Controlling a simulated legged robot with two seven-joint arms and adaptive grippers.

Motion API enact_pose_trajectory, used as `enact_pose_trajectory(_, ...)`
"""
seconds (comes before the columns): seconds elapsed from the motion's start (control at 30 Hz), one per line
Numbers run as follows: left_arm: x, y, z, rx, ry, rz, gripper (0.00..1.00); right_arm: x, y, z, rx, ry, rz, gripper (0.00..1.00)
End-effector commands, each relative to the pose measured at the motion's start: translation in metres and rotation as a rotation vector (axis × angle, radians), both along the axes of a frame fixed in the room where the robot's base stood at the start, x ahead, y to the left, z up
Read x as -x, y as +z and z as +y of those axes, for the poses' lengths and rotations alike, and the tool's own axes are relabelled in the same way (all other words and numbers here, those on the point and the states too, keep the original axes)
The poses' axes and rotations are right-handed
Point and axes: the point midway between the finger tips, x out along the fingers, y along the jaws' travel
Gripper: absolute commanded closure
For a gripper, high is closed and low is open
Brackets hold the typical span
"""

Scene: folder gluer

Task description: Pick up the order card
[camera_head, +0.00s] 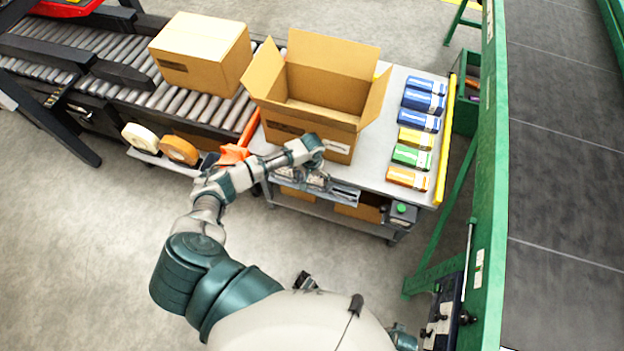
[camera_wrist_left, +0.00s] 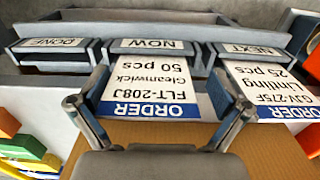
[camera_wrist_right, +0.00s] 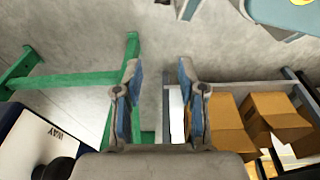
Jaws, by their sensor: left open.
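In the left wrist view an order card (camera_wrist_left: 150,85) reading "FLT-208J Gleamwick 50 pcs" sits in the slot labelled NOW (camera_wrist_left: 152,44). A second card (camera_wrist_left: 272,88), "GJV-275F Limtling 25 pcs", sits in the NEXT slot (camera_wrist_left: 249,49). The DONE slot (camera_wrist_left: 50,44) shows no card. My left gripper (camera_wrist_left: 160,106) is open, its fingers on either side of the NOW card's blue ORDER end. In the head view this gripper (camera_head: 312,165) is at the table's front edge, over the card rack (camera_head: 341,192). My right gripper (camera_wrist_right: 160,85) is open and empty, over the floor.
An open carton (camera_head: 315,105) stands right behind my left gripper. Several small coloured packs (camera_head: 415,135) line the table's right side. A closed box (camera_head: 200,58) sits on the roller conveyor (camera_head: 115,60).

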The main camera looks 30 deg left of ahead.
Motion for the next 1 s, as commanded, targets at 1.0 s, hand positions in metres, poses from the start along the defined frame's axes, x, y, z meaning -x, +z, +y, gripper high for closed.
enact_pose_trajectory(1.0,0.011,0.039,-0.005,-0.001,-0.004,0.002,0.37,0.018,-0.027,-0.005,0.0,0.004,0.014,0.6)
